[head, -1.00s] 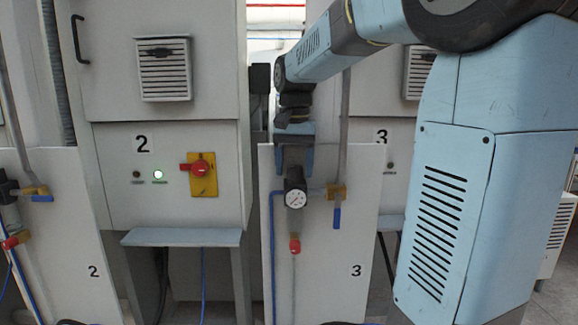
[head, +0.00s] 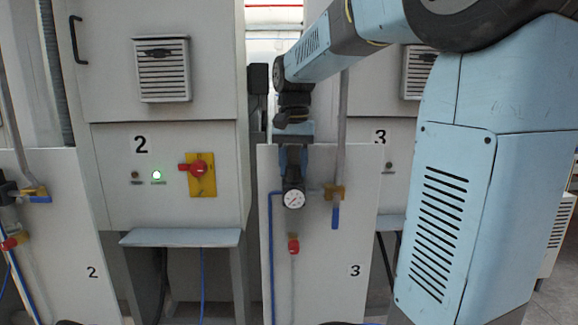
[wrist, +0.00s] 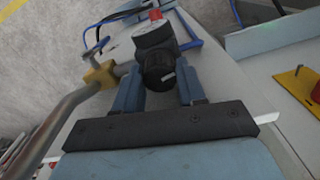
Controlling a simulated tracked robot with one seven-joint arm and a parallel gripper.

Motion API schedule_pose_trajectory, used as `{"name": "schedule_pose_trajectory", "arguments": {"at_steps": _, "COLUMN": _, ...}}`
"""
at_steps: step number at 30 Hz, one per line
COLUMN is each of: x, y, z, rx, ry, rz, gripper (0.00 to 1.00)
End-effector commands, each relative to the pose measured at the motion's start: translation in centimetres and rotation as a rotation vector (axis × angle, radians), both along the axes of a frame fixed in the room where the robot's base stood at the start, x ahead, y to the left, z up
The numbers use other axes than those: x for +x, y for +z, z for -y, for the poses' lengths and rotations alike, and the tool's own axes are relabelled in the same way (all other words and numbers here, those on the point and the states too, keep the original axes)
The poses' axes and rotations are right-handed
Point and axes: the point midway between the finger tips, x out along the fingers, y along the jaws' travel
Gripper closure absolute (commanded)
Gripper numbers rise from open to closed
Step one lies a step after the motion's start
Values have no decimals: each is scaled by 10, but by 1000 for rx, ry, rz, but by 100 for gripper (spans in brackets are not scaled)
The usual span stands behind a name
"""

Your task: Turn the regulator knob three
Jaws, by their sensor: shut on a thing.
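The regulator on panel three has a black knob (wrist: 158,70) on top and a round white gauge (head: 294,199) in front. My gripper (head: 292,166) reaches down from above, with its blue fingers on both sides of the knob. In the wrist view my gripper (wrist: 158,88) is shut on the knob, one finger at each side. A small white mark shows on the knob's edge in the wrist view. In the head view the fingers partly hide the knob.
A yellow fitting (head: 334,192) with a blue lever (head: 335,217) sits just right of the regulator. A red-capped fitting (head: 293,245) is below it. Panel three (head: 330,255) carries a blue hose on its left. Cabinet two has a red switch (head: 199,167).

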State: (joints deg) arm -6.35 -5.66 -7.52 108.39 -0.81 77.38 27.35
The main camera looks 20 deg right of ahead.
Motion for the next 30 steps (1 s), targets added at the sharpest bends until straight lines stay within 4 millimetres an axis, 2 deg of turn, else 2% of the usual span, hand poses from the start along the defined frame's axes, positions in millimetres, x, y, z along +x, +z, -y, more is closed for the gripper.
{"name": "schedule_pose_trajectory", "arguments": {"at_steps": 14, "x": 2, "y": 1, "z": -2, "rx": 4, "ry": 84, "rz": 8, "gripper": 91}}
{"name": "schedule_pose_trajectory", "arguments": {"at_steps": 30, "x": 2, "y": 1, "z": 0, "rx": 3, "ry": 434, "rz": 8, "gripper": 91}}
